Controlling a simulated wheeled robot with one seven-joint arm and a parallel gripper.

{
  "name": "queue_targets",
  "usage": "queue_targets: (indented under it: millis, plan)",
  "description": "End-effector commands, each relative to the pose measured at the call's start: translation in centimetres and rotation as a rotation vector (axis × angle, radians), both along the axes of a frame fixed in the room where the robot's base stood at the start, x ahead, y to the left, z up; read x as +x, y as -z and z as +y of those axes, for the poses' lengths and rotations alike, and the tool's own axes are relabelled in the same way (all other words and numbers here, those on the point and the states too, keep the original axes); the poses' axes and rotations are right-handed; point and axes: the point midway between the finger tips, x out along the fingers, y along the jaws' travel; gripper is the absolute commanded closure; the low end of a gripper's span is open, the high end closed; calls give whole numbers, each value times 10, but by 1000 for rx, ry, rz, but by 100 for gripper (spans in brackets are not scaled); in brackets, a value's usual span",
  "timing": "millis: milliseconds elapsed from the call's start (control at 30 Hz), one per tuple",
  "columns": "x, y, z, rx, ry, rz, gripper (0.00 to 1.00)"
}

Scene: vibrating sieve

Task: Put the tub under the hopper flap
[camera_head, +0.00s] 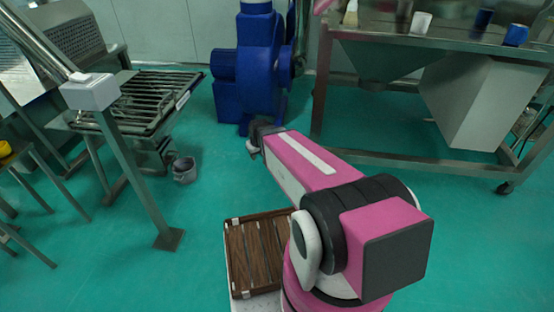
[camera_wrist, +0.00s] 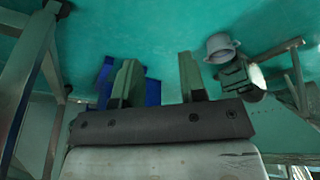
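A small grey tub (camera_head: 184,170) stands on the green floor beside the slatted metal machine at the left; in the wrist view the tub (camera_wrist: 220,47) is beyond the right finger, apart from it. My gripper (camera_head: 257,140) is in the air to the right of the tub, partly hidden by my arm in the head view. In the wrist view my gripper (camera_wrist: 158,80) has its two fingers spread with nothing held between them. A grey metal hopper (camera_head: 380,60) hangs under the bench at the upper right. I cannot clearly make out its flap.
A blue blower (camera_head: 250,75) stands at the back centre. The slatted machine (camera_head: 145,95) and a slanted post (camera_head: 137,175) flank the tub. A large grey box (camera_head: 480,100) hangs under the right bench frame (camera_head: 400,158). The middle floor is clear.

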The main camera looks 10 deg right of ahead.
Motion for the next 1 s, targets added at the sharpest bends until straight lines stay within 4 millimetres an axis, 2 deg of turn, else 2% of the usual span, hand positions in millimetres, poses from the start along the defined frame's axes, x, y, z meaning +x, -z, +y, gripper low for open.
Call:
queue_targets:
  millis: [33,100,200,300,1000]
  plan:
    - [-40,-23,-19,1,78,57,62]
    - [-73,-41,-36,1,173,130,62]
    - [-105,-57,-52,-5,274,205,62]
    - [-121,-66,-60,-11,329,245,62]
    - [-123,-67,-62,-11,344,257,62]
